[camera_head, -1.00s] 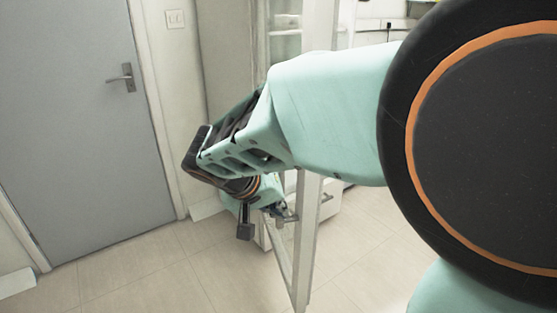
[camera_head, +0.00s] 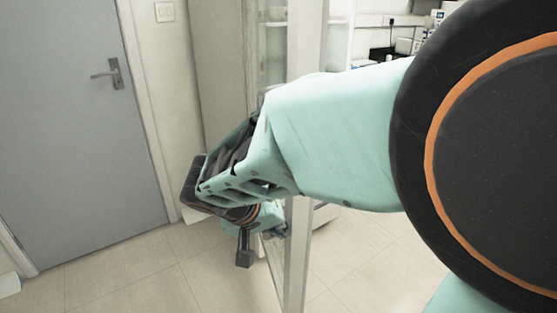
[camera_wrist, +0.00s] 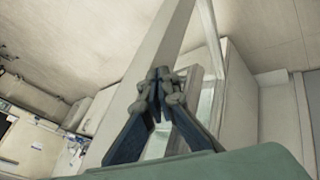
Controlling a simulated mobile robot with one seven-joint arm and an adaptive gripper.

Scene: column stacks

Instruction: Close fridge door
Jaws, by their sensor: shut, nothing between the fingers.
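The fridge door (camera_head: 297,255) stands open in the head view, a pale upright frame with a glass pane, seen nearly edge-on. Its upper part continues above my forearm, and my arm hides its middle. My gripper (camera_head: 278,232) is low beside the door frame, on its left. In the wrist view my gripper (camera_wrist: 158,78) has its fingertips together, with nothing between them. The long pale bar of the door frame (camera_wrist: 165,45) runs right behind the fingertips; whether they touch it I cannot tell. The fridge body (camera_head: 268,50) with shelves is partly visible behind.
A grey room door (camera_head: 70,150) with a lever handle is at the left. A counter with small items (camera_head: 405,42) stands at the back right. The tiled floor (camera_head: 130,275) is clear at the front left. My arm covers much of the right side.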

